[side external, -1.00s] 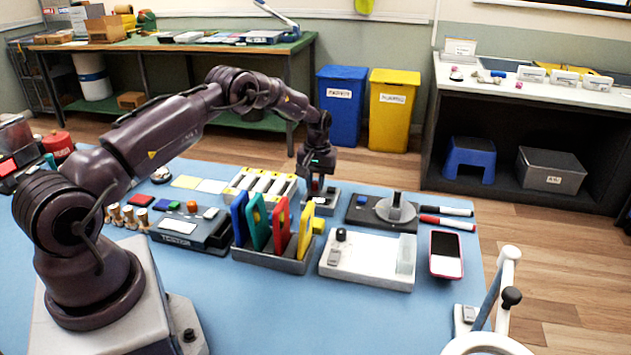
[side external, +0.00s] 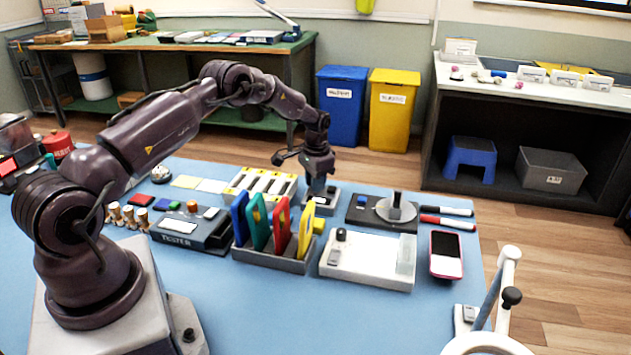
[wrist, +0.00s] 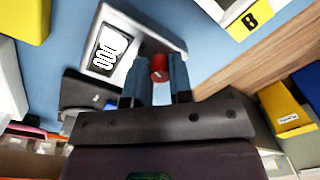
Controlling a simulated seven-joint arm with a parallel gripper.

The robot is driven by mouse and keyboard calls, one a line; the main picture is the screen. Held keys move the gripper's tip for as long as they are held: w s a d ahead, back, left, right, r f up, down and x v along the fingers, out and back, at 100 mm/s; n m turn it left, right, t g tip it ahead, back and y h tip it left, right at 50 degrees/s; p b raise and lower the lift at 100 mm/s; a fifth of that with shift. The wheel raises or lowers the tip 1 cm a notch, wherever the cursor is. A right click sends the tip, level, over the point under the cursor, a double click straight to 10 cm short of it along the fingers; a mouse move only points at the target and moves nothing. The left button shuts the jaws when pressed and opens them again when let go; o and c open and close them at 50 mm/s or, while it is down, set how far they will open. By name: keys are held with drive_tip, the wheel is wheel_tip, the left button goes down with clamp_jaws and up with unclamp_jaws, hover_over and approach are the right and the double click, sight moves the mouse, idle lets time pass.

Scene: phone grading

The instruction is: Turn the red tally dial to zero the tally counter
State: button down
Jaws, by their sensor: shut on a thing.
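The tally counter is a grey box (wrist: 118,22) in the wrist view, with a white display (wrist: 108,50) whose dark digits look like zeros, seen at an angle. The red tally dial (wrist: 159,64) sits at the box's end, between the two fingers of my gripper (wrist: 157,82). The gripper is shut on the dial, and the fingers hide part of its sides. In the side external view my gripper (side external: 317,187) points down over the small grey counter (side external: 331,206), behind the colored upright panels. The dial is hidden there.
The rack of colored panels (side external: 272,258) stands just in front of the counter. A yellow-and-white slotted tray (side external: 262,183) is to its left, and a dark base with a grey disc (side external: 393,209) to its right. The blue table front (side external: 330,318) is clear.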

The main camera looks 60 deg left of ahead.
drive_tip(key=shift+m, duration=1.6)
drive_tip(key=shift+r, duration=0.1)
drive_tip(key=c, duration=1.3)
unclamp_jaws()
wheel_tip(320, 180, up, 13)
drive_tip(key=shift+d, duration=0.3)
